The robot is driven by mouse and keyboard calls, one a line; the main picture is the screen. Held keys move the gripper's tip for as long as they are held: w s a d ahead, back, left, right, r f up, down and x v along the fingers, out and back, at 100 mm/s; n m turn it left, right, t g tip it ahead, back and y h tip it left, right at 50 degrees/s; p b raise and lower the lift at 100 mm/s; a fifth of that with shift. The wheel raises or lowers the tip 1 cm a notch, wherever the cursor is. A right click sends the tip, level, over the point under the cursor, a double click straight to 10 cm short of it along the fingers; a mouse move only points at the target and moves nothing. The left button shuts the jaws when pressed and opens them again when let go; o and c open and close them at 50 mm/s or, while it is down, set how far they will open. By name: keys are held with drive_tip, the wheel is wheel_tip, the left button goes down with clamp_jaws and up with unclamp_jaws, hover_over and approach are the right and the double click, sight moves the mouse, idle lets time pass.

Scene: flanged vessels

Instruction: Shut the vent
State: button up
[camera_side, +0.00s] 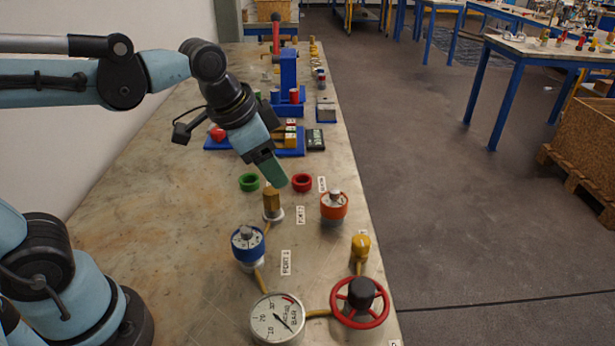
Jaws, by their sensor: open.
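My gripper (276,180) reaches down from the upper left, tilted, above the bench just behind a brass hexagonal fitting (272,203). It is open, with nothing seen in it; the gap between its fingers is hard to see from this side. In front stand a blue-collared valve knob (247,241), an orange-collared knob (334,205) and a red handwheel (375,316) with a dark hub. A round pressure gauge (276,319) is joined to the handwheel by a yellow pipe. I cannot tell from the labels which of these is the vent.
A green ring (249,182) and a red ring (302,183) lie near the gripper. A yellow-brass fitting (360,248) stands behind the handwheel. Blue trays and a blue stand (288,75) are farther back. The bench's left half (150,200) is clear.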

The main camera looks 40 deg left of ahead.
drive_tip(key=w+d+m+g, duration=0.3)
drive_tip(key=w+d+m, duration=0.3)
drive_tip(key=d+m, duration=0.1)
drive_tip(key=m+g, duration=0.2)
drive_tip(key=m, duration=0.4)
approach(362, 240)
drive_tip(key=shift+y, duration=0.3)
drive_tip(key=f, duration=0.8)
drive_tip(key=shift+d+f, duration=0.25)
drive_tip(key=shift+f, duration=0.15)
drive_tip(key=shift+c, duration=0.3)
drive_tip(key=c, duration=1)
